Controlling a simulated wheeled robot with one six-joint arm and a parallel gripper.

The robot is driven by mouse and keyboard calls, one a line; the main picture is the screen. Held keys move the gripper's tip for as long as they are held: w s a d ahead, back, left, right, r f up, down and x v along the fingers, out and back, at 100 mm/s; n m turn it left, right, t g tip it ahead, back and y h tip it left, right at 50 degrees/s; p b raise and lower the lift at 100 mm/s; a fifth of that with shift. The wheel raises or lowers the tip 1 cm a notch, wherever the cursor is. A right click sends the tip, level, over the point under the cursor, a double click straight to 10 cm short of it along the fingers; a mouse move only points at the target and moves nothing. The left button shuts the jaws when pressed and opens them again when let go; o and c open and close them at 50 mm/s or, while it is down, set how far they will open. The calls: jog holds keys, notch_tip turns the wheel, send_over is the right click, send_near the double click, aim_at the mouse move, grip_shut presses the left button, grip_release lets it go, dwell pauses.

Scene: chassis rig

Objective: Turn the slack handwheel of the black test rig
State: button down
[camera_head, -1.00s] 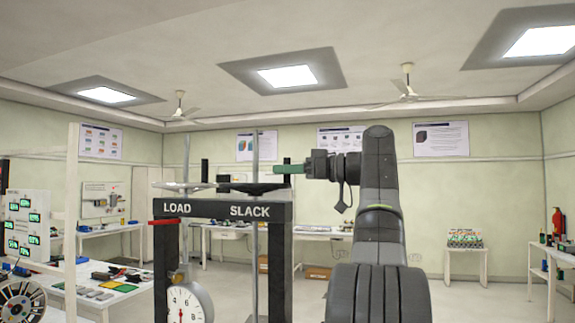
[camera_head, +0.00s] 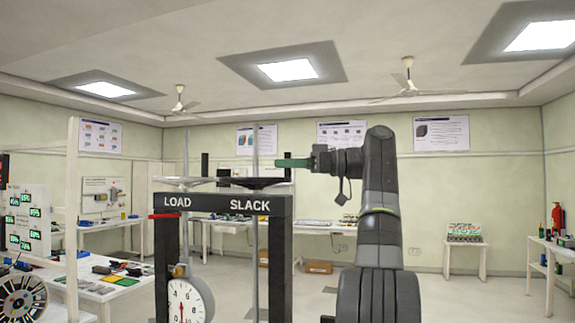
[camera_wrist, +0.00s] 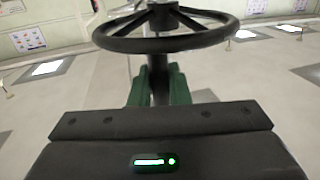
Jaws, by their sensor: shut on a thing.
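The black test rig frame (camera_head: 222,204) stands left of centre in the head view, with "LOAD" and "SLACK" on its crossbar. The slack handwheel (camera_head: 262,183) lies flat above the "SLACK" label, seen nearly edge-on. In the wrist view the same black handwheel (camera_wrist: 165,43) shows its rim, hub and spokes. My gripper (camera_head: 288,163) reaches in from the right at the wheel's right edge. Its green fingers (camera_wrist: 160,88) are shut on the wheel's upright black handle (camera_wrist: 160,78). The fingers partly hide the handle.
The load side has an upright black handle (camera_head: 205,166). A round dial gauge (camera_head: 187,303) hangs under the crossbar. A white table with parts (camera_head: 105,285) stands at the left. Benches line the back wall, and open floor lies right of my arm.

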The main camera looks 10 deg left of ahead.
jog(key=c, duration=1.4)
grip_release()
jog(key=shift+s+t, duration=0.1)
jog(key=shift+t, duration=0.2)
